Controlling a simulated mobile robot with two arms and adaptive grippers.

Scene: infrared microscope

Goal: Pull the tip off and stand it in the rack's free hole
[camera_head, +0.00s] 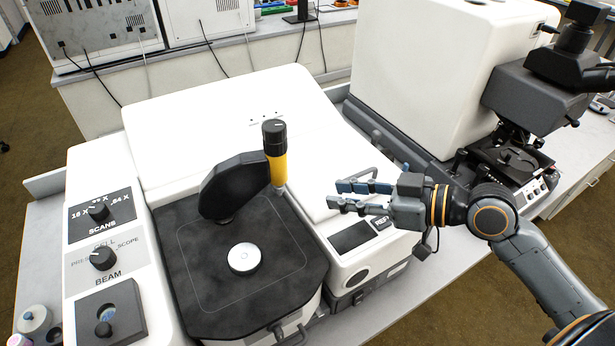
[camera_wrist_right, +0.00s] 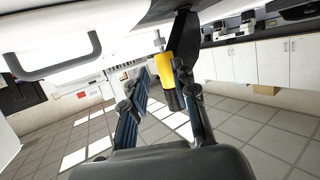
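A yellow cylinder with a black knob on top (camera_head: 276,155) stands upright at the end of a black swing arm (camera_head: 235,185), above the dark sample plate (camera_head: 190,285). A small pale tip (camera_head: 279,188) shows at its lower end. In the right wrist view the yellow cylinder (camera_wrist_right: 165,70) appears between the fingers, beyond them. My right gripper (camera_head: 335,196) is open and empty, right of the cylinder and apart from it; its fingers point left. I cannot make out a rack or its free hole. My left gripper is not in view.
A white disc (camera_head: 244,258) sits on the sample plate. The white instrument housing (camera_head: 235,110) rises behind the arm. A microscope (camera_head: 515,150) stands at the right. Knob panels (camera_head: 100,210) line the left. Small round items (camera_head: 35,320) lie at the lower left.

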